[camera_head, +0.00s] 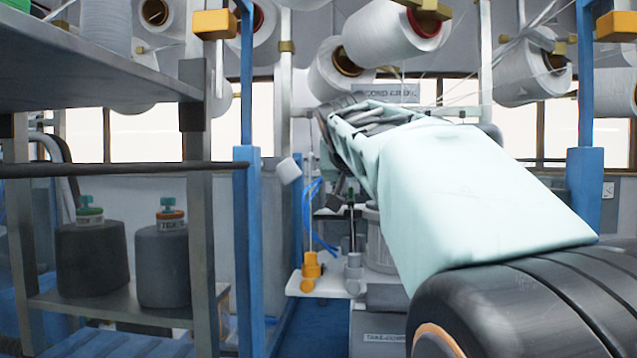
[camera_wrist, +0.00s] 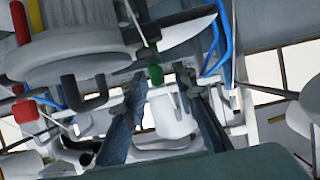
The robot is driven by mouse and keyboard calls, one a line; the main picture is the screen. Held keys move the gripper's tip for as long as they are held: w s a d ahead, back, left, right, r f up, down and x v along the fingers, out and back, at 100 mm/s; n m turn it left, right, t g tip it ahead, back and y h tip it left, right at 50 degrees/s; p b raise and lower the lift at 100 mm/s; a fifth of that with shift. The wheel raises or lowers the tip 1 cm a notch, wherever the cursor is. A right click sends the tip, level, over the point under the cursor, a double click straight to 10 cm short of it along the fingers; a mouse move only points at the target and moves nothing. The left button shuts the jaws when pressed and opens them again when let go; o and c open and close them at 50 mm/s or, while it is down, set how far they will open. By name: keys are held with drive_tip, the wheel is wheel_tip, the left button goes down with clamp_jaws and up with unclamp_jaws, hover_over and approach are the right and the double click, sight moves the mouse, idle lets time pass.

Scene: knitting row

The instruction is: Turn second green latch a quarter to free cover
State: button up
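My gripper (camera_wrist: 162,80) shows in the wrist view as two dark blue-grey fingers, spread apart. A small green piece (camera_wrist: 155,75), which looks like a latch, shows between the fingertips, and I cannot tell if they touch it. In the head view a small dark green part (camera_head: 350,197) stands on a thin upright above the white machine plate. My sleeved arm reaches toward it from the right, and the gripper is mostly hidden there. I cannot make out the cover or which way the latch is turned.
A blue post (camera_head: 250,250) and a metal shelf (camera_head: 100,300) with two dark cones stand at left. White yarn cones (camera_head: 390,35) hang above. An orange knob (camera_head: 310,268) sits on the white plate (camera_head: 325,287). Blue hoses (camera_head: 315,215) run close by the work spot.

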drive_tip(key=v, duration=1.2)
idle(0.6)
